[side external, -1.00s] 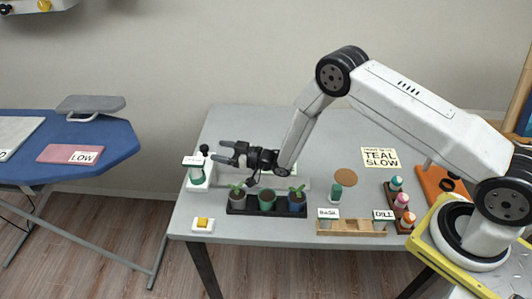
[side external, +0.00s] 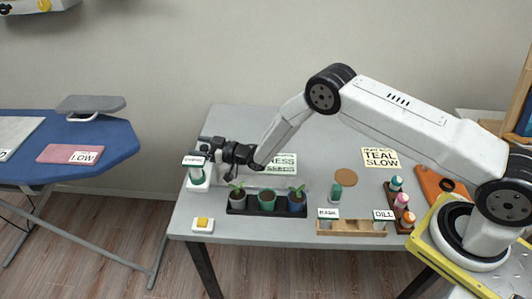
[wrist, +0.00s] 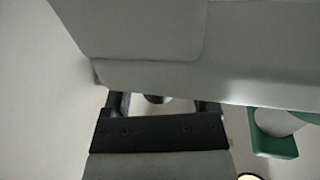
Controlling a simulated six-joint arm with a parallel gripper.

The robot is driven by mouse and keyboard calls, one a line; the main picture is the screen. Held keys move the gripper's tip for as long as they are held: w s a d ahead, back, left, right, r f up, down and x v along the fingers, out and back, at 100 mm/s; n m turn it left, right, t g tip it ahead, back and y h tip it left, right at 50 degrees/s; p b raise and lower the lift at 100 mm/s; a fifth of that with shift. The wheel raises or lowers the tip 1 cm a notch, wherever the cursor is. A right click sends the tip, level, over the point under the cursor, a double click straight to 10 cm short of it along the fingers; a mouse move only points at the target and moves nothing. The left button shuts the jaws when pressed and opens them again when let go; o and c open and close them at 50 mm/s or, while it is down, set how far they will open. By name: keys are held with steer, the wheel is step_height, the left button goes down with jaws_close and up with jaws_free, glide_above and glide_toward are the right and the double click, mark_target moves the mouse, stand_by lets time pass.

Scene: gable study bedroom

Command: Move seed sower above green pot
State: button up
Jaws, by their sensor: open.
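A white-and-green upright device with a small label card (side external: 194,161), which looks like the seed sower, stands at the table's left edge. Its dark knob is hidden behind my gripper in the side view. My gripper (side external: 208,147) is open at the top of this device. In the wrist view a dark round end (wrist: 155,99) shows between the two fingers of my gripper (wrist: 162,103), with no clear grip on it. The green pot (side external: 267,201) is in the middle of a black tray (side external: 250,211), right of and nearer than my gripper.
A grey pot (side external: 237,199) and a blue pot (side external: 297,201) with seedlings flank the green pot. A yellow button on a white block (side external: 203,225) is at the front left. A wooden rack (side external: 352,228) and a small green container (side external: 336,192) are to the right.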

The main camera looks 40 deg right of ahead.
steer(key=shift+w+a, duration=0.2)
steer(key=shift+w, duration=0.1)
jaws_close()
stand_by(1.5)
